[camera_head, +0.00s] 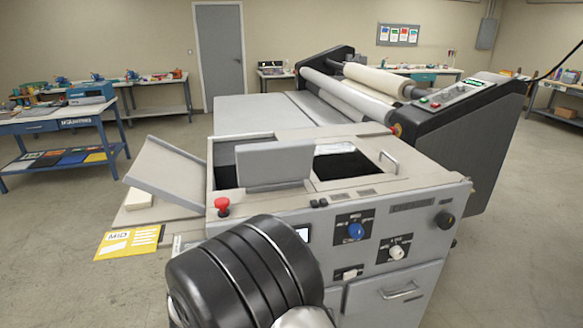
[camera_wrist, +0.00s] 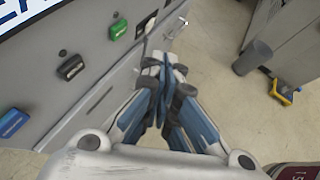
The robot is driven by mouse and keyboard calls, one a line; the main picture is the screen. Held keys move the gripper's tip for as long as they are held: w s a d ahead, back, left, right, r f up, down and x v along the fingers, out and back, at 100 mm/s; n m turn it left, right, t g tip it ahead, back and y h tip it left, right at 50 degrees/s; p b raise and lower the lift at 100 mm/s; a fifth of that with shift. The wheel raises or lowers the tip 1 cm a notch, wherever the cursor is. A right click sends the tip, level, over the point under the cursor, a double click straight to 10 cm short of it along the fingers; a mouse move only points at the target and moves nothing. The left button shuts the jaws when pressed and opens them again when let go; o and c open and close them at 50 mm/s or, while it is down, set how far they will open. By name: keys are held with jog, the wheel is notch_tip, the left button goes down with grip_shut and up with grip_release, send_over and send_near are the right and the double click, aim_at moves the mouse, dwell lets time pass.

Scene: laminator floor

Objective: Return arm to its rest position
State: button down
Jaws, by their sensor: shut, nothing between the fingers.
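My gripper (camera_wrist: 163,75) shows in the wrist view with its blue and grey fingers together and nothing between them. It hangs in front of a grey cabinet front (camera_wrist: 75,100) that carries green, black and blue knobs or handles. I cannot tell whether the fingers touch the cabinet. In the head view a dark rounded part of my arm fills the lower middle, in front of the grey machine (camera_head: 290,240); the gripper itself does not show there.
The machine's front has a red stop button (camera_head: 222,206), a blue knob (camera_head: 355,231) and a drawer handle (camera_head: 400,291). A yellow sign (camera_head: 128,243) lies at its left. A large roll laminator (camera_head: 470,130) stands behind. In the wrist view, a dark cylinder (camera_wrist: 252,58) is on the floor.

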jog(key=s+d+r+m+g+y, duration=0.2)
jog(key=s+d+r+m+g, duration=0.1)
jog(key=s+d+r+m, duration=0.35)
jog(key=s+d+r+m+g+y, duration=0.1)
jog(key=s+d+r+m+g, duration=0.1)
jog(key=s+d+r+m, duration=0.5)
jog(key=s+d+r+m+t+y, duration=0.1)
jog(key=s+m+y, duration=0.5)
jog(key=s+m, duration=0.6)
jog(key=shift+s+d+r+m+t, duration=0.4)
jog(key=shift+s+d+t, duration=0.1)
jog(key=shift+s+d, duration=0.15)
jog(key=shift+f, duration=0.15)
